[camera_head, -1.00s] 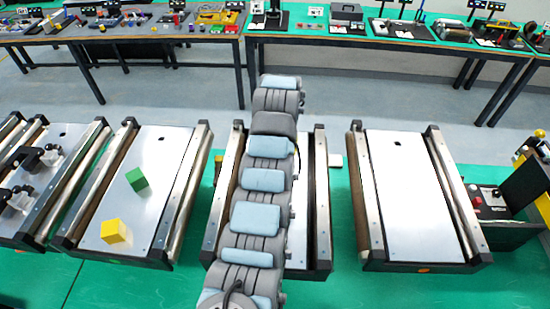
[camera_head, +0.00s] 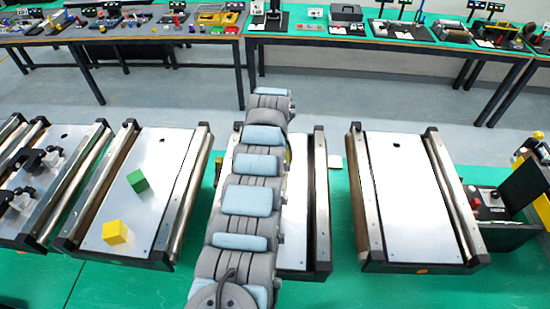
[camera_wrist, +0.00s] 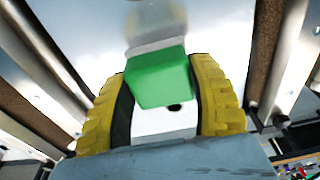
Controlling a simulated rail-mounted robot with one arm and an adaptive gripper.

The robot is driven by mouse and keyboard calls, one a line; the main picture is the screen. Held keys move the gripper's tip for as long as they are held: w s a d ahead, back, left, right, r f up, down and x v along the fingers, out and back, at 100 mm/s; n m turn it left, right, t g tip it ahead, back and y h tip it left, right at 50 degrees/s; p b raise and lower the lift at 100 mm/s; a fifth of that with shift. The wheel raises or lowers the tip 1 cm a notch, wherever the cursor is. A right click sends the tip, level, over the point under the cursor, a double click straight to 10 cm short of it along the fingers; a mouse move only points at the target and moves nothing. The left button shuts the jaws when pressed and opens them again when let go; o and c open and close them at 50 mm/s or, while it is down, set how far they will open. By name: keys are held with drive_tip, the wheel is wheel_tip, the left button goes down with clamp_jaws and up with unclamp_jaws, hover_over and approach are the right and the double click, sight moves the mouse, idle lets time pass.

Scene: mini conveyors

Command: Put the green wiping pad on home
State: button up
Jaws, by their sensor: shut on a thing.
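The green wiping pad (camera_wrist: 160,82) is between the two yellow fingers of my gripper (camera_wrist: 160,72) in the wrist view. The gripper is shut on it. A light grey band shows along the pad's far edge. A shiny steel plate (camera_wrist: 80,30) lies beneath; whether the pad touches it I cannot tell. In the head view my arm covers the pad and nearly all of the gripper, over the middle conveyor (camera_head: 321,215). No place marked as home can be made out.
The left conveyor (camera_head: 165,165) carries a green block (camera_head: 138,181) and a yellow block (camera_head: 116,233). The right conveyor (camera_head: 408,190) is bare. Black clamps (camera_head: 30,160) stand at far left, a control box (camera_head: 490,200) at right. Raised rails edge each conveyor.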

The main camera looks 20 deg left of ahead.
drive_tip(key=shift+f, duration=0.65)
drive_tip(key=shift+f, duration=0.15)
drive_tip(key=o, duration=1.2)
drive_tip(key=shift+c, duration=0.2)
drive_tip(key=shift+r, duration=0.2)
drive_tip(key=shift+r, duration=1.15)
wheel_tip(320, 180, up, 10)
drive_tip(key=s+b, duration=0.1)
drive_tip(key=shift+s+d+f, duration=0.2)
drive_tip(key=shift+f, duration=0.05)
